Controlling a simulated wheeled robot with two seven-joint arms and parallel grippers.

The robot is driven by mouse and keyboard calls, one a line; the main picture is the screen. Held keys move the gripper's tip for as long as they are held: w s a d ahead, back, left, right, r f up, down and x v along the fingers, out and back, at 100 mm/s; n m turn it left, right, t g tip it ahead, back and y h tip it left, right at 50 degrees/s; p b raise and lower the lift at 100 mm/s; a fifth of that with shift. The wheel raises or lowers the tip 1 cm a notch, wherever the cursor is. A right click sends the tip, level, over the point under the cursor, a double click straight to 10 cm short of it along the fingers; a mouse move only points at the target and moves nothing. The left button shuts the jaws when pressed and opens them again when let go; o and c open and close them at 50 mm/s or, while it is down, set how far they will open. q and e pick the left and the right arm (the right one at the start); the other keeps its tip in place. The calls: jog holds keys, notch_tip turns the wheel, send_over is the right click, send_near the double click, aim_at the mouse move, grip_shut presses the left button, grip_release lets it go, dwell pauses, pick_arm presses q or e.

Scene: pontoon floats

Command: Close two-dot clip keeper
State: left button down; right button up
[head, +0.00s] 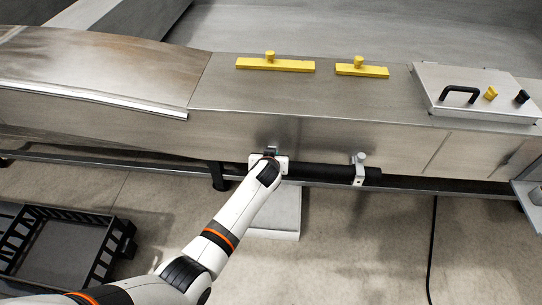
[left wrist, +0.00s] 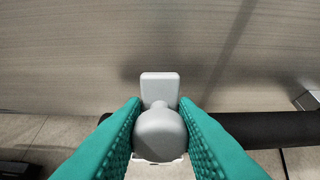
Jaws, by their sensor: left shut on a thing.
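My left gripper (head: 271,152) is at the side of the metal float, over the left end of a black tube (head: 325,171). In the left wrist view its two teal fingers (left wrist: 160,135) are shut on the rounded grey knob of a clip keeper (left wrist: 159,134). A flat grey plate stands behind the knob. In the head view my gripper mostly hides this keeper. A second clip (head: 359,168) with a grey knob sits around the tube farther right; its edge also shows in the left wrist view (left wrist: 308,101). I cannot make out dot marks on either clip.
Two yellow bars with knobs (head: 287,65) (head: 372,71) lie on the float's top. A hatch panel (head: 430,76) with a black handle is at the right. A black crate (head: 107,250) stands on the floor at lower left. A black cable (head: 432,245) runs down the right.

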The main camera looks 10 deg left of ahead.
pick_arm(q)
jog(key=c, duration=1.2)
grip_release()
jog(key=shift+s, duration=0.1)
jog(key=v, duration=1.1)
jog(key=shift+s+r, duration=0.2)
jog(key=shift+s, duration=0.15)
